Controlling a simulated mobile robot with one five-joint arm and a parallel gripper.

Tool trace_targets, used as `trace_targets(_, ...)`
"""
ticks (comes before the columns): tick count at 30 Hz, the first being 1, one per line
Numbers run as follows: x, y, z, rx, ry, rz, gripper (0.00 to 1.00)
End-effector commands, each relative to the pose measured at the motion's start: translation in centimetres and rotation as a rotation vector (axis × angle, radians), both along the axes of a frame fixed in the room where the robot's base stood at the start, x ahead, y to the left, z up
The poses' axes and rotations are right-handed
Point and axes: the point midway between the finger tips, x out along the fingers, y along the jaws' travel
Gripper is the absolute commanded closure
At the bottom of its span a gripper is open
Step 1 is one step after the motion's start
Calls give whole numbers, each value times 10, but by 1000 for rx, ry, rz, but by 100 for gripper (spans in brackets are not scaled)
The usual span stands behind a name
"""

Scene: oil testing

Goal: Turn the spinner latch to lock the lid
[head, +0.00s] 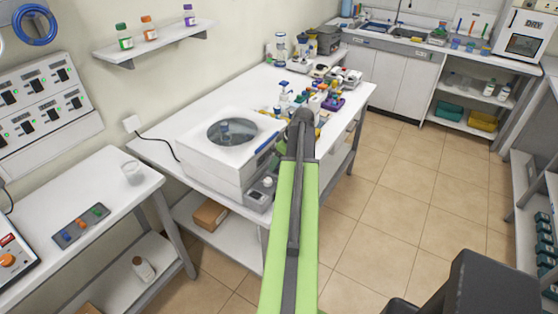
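The spinner (205,178) is a white box-shaped machine on the long white bench, left of my arm. Its lid (190,128) lies down over the top and has a round dark window (230,131). A blue strip (268,141) runs along the lid's right edge. A small pale knob-like part (268,181) shows on the grey front panel; I cannot tell whether it is the latch or how it is turned. My green arm reaches up from the bottom to a dark joint close to the machine's right side. My gripper's fingers are hidden behind the arm.
Several bottles and coloured labware (325,98) crowd the bench beyond my arm's end. A side bench (120,205) with a glass beaker (132,173) stands at the left. A cardboard box (210,215) sits on the lower shelf. The tiled floor (400,210) at the right is clear.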

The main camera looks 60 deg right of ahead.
Motion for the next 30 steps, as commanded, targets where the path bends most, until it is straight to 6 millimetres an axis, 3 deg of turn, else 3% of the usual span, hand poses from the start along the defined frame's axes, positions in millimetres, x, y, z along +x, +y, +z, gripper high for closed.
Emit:
trace_targets(5,-9,0,27,0,0,-1,33)
trace_targets(21,-56,2,145,1,0,-2,33)
trace_targets(25,-63,2,159,1,0,-2,33)
trace_targets(30,-66,1,159,0,0,-1,33)
